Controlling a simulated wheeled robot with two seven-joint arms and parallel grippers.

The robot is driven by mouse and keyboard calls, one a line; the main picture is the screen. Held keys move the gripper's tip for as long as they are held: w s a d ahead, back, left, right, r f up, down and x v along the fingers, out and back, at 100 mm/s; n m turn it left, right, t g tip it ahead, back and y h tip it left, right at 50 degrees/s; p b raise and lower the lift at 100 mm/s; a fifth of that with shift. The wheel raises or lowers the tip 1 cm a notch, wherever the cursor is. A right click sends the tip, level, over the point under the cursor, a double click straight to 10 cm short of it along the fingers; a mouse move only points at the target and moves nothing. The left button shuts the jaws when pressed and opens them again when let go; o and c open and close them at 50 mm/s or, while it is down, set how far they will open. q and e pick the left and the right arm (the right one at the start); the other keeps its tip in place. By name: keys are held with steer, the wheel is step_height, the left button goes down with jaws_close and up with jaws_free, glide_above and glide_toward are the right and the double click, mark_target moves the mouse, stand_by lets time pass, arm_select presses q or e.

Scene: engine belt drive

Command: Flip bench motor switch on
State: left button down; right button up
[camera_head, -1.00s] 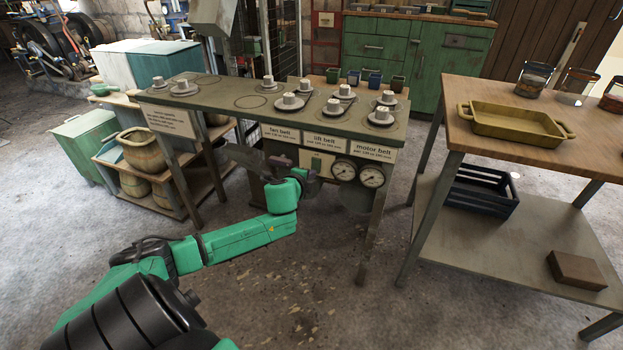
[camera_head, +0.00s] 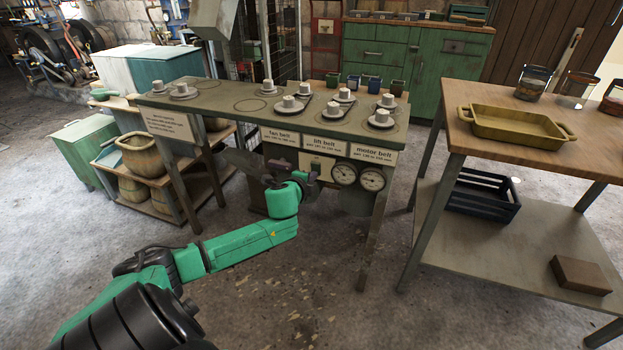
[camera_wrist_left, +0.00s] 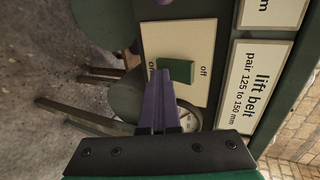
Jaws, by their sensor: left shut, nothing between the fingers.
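The bench motor switch is a green rocker (camera_wrist_left: 177,70) on a cream plate (camera_wrist_left: 207,38), with "on" and "off" lettered on either side of it in the left wrist view. In the head view its plate (camera_head: 318,165) is on the bench front, below the belt labels and left of the gauges. My left gripper (camera_wrist_left: 155,78) is shut and empty, with its purple fingertips at the "on" side, close to the rocker. I cannot tell whether they touch it. In the head view the gripper (camera_head: 312,177) is in front of the plate. My right gripper is not in view.
Two round gauges (camera_head: 358,176) sit right of the plate. The green bench top (camera_head: 215,97) carries several pulleys. A wooden cart (camera_head: 580,137) with a yellow tray (camera_head: 510,122) stands to the right. The floor between the bench and cart is clear.

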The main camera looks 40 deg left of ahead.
arm_select(q)
steer(key=shift+r+p, duration=0.75)
steer(key=shift+r, duration=0.15)
steer(key=shift+f, duration=0.1)
steer(key=shift+s, duration=0.1)
steer(key=p+v, duration=0.4)
steer(key=v, duration=1)
steer(key=shift+s+d, duration=0.1)
steer(key=shift+s, duration=0.05)
